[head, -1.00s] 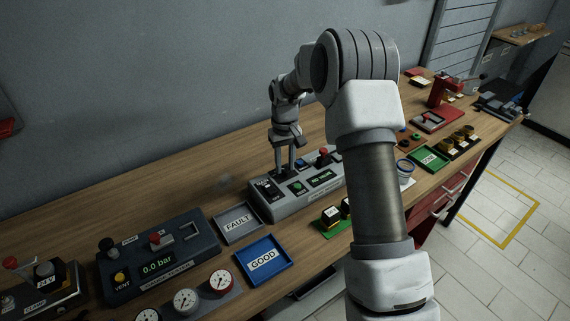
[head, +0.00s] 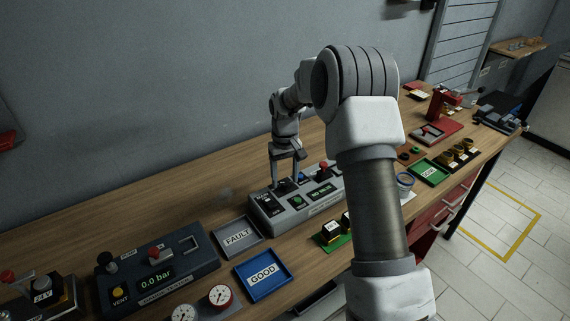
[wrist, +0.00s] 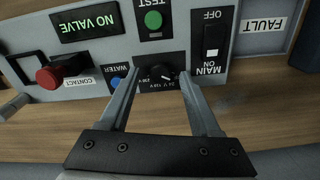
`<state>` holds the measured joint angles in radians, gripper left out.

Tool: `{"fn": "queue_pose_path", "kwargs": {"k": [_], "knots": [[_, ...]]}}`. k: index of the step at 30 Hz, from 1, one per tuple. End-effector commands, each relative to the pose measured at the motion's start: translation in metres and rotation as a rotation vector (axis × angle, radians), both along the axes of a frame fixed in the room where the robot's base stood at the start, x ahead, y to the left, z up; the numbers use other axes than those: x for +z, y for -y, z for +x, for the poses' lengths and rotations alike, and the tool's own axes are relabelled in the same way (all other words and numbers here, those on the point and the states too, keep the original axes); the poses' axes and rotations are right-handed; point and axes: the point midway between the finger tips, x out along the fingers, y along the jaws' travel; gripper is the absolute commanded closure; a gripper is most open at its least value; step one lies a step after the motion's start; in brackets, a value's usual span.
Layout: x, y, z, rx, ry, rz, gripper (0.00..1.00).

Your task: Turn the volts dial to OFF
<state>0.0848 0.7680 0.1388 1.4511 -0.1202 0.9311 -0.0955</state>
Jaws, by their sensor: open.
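The volts dial (wrist: 160,76) is a black knob on a small dark plate with voltage marks, seen upside down in the wrist view. It sits between the two fingers of my gripper (wrist: 158,80). The fingers are apart, one on each side of the dial, and I cannot tell whether they touch it. An OFF mark on the dial is not legible, and its pointer is too small to read surely. In the head view my gripper (head: 286,181) points down at the back of the grey test panel (head: 290,217), hiding most of the dial.
Close by on the panel are a blue water button (wrist: 115,82), a green test button (wrist: 153,20), a main switch (wrist: 212,40) and a red contact knob (wrist: 47,75). A FAULT tray (head: 238,236) and a blue GOOD tray (head: 265,275) lie left and in front.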

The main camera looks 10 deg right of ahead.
Motion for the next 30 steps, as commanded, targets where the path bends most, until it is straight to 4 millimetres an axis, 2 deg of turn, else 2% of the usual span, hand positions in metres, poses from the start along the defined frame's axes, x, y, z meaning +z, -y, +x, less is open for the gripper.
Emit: {"fn": "queue_pose_path", "kwargs": {"k": [5, 15, 21, 25, 30], "knots": [[0.026, 0.000, 0.001, 0.000, 0.006, 0.000, 0.36], [0.109, 0.000, 0.001, 0.000, 0.007, -0.001, 0.36], [0.149, 0.000, 0.001, 0.000, 0.004, 0.001, 0.36], [0.164, 0.000, 0.000, 0.001, 0.002, 0.000, 0.36], [0.172, 0.000, 0.000, 0.001, 0.002, 0.000, 0.36]]}}
